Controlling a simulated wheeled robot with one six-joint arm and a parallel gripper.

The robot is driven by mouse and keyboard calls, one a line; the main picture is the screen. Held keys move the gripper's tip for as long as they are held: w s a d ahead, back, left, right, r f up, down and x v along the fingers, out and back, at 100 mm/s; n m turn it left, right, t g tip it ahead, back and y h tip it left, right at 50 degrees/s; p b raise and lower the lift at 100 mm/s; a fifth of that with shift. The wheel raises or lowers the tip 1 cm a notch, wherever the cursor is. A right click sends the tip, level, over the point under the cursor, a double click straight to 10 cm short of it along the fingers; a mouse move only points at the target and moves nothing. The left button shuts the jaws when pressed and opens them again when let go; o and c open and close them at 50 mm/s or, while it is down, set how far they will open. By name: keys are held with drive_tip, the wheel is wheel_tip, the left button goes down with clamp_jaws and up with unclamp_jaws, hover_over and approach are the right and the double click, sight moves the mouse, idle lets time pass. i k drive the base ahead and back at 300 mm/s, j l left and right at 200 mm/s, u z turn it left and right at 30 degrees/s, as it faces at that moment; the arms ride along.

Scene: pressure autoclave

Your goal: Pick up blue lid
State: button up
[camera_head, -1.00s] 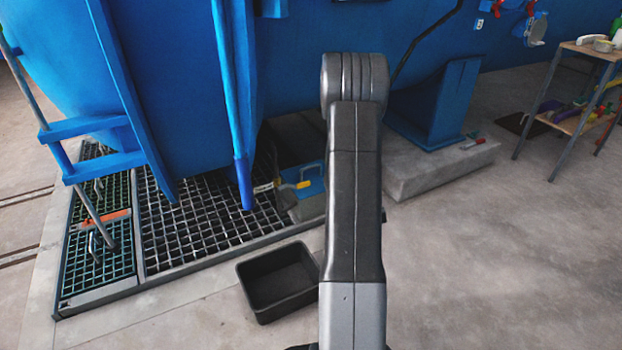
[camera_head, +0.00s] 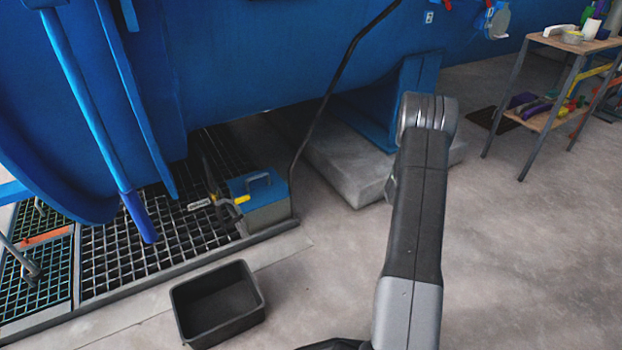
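The blue lid (camera_head: 262,186) has a dark grey handle on top. It sits on a grey box (camera_head: 268,214) at the right end of the floor grating, below the big blue vessel. A yellow piece (camera_head: 243,201) shows at the lid's left side, beside a curved grey part. My arm stands upright right of centre, to the right of the lid and apart from it in the picture. My gripper does not show, so its opening and anything in it cannot be seen.
An empty black bin (camera_head: 218,304) stands on the floor in front of the grating (camera_head: 110,268). A dark pipe (camera_head: 318,125) rises just right of the box. A concrete plinth (camera_head: 345,165) lies behind. A shelf table (camera_head: 560,45) with items stands far right. Floor between is clear.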

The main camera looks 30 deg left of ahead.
sight(266, 187)
drive_tip(key=i+l+u, duration=0.25)
drive_tip(key=i, duration=0.2)
drive_tip(key=i+l+u, duration=0.1)
drive_tip(key=i+u, duration=0.15)
drive_tip(key=i, duration=0.15)
drive_tip(key=i+u, duration=0.25)
drive_tip(key=u, duration=0.2)
drive_tip(key=i+u, duration=0.2)
drive_tip(key=u, duration=0.25)
drive_tip(key=i+u, duration=0.25)
drive_tip(key=u, duration=0.2)
drive_tip(key=i+l+u, duration=0.2)
drive_tip(key=u, duration=0.25)
drive_tip(key=i+l+u, duration=0.15)
drive_tip(key=u, duration=0.15)
drive_tip(key=i, duration=0.1)
